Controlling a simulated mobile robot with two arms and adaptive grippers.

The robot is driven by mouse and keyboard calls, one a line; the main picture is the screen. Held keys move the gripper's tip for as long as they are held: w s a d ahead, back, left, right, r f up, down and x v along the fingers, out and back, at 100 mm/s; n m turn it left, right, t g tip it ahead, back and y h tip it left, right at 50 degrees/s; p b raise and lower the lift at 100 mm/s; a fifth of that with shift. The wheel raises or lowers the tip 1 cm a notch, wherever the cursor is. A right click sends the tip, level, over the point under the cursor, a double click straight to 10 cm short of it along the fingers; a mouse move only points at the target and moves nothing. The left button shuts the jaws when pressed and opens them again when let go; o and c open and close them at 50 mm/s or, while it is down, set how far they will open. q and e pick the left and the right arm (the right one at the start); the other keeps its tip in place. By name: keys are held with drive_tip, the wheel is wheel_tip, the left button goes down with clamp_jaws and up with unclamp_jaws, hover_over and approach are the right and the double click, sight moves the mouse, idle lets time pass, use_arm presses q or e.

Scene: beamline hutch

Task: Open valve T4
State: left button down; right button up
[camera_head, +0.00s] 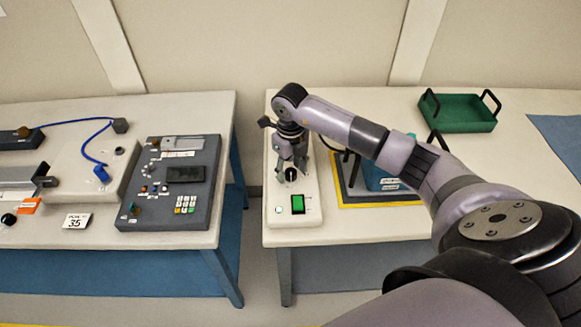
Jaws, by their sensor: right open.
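A pale panel (309,232) lies at the left end of the right-hand table. A dark round knob (291,175) stands on it, partly hidden by my gripper; I cannot read a T4 label on it. My right gripper (290,167) points down right at the knob, with its fingers open around or just above it. I cannot tell whether they touch it. A green lit display (298,204) sits on the panel in front of the knob. My left gripper is not in view.
A blue box (376,177) on a yellow-edged dark mat stands right of the panel, partly behind my arm. A green tray (458,113) is at the back right. A grey keypad console (172,184) lies on the left table, across a gap.

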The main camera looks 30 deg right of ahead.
drive_tip(key=shift+c, duration=0.4)
clamp_jaws()
drive_tip(key=m, duration=0.4)
drive_tip(key=shift+m, duration=0.4)
drive_tip(key=m, duration=0.4)
drive_tip(key=shift+r+m, duration=0.1)
drive_tip(key=shift+m, duration=0.2)
drive_tip(key=m, duration=0.4)
drive_tip(key=shift+p, duration=0.3)
drive_tip(key=shift+m+p, duration=0.4)
drive_tip(key=shift+m, duration=1.8)
drive_tip(key=shift+d, duration=0.1)
